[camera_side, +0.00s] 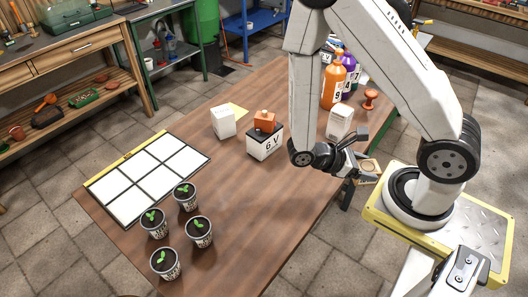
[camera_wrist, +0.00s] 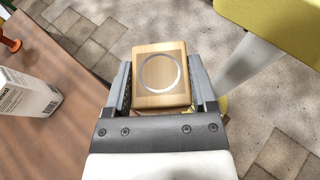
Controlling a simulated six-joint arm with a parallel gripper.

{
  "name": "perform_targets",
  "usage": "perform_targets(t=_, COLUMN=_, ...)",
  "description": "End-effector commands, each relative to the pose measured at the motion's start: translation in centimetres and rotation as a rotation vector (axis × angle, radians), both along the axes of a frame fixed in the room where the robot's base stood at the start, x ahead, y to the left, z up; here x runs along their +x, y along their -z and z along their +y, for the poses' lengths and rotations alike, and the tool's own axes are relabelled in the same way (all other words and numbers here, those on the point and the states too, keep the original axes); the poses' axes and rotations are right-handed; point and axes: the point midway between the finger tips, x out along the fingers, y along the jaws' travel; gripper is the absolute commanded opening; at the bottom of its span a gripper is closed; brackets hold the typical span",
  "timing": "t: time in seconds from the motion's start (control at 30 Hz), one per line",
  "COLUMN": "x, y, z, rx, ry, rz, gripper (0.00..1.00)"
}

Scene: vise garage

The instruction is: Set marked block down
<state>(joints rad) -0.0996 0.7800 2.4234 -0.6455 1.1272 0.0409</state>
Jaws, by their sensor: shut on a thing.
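The marked block is a light wooden block (camera_wrist: 161,75) with a pale ring on its top face. In the wrist view it sits between the two fingers of my gripper (camera_wrist: 163,95), which is shut on it. In the side view my gripper (camera_side: 358,182) is at the table's right edge, and the block (camera_side: 370,166) shows only in part beside the fingers. In the wrist view, stone floor shows around the block, with the wooden table (camera_wrist: 75,110) to the left.
A white box (camera_side: 340,122) stands on the table near my gripper. Orange and purple bottles (camera_side: 335,82) and an orange-brown stamp (camera_side: 371,97) stand behind it. A black-and-white 6 V battery (camera_side: 265,146), a white gridded board (camera_side: 150,174) and several potted seedlings (camera_side: 199,231) are farther left. The table's front middle is clear.

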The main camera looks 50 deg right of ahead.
Motion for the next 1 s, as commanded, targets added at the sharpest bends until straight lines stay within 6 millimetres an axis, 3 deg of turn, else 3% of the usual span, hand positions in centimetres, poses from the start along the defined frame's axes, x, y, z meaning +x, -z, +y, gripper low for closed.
perform_targets(t=0.5, x=-3.0, y=0.3, z=7.6, rx=0.000, ry=0.426, rz=0.001, gripper=0.13)
perform_targets(t=1.0, x=-3.2, y=0.9, z=15.9, rx=0.000, ry=0.840, rz=0.002, gripper=0.13)
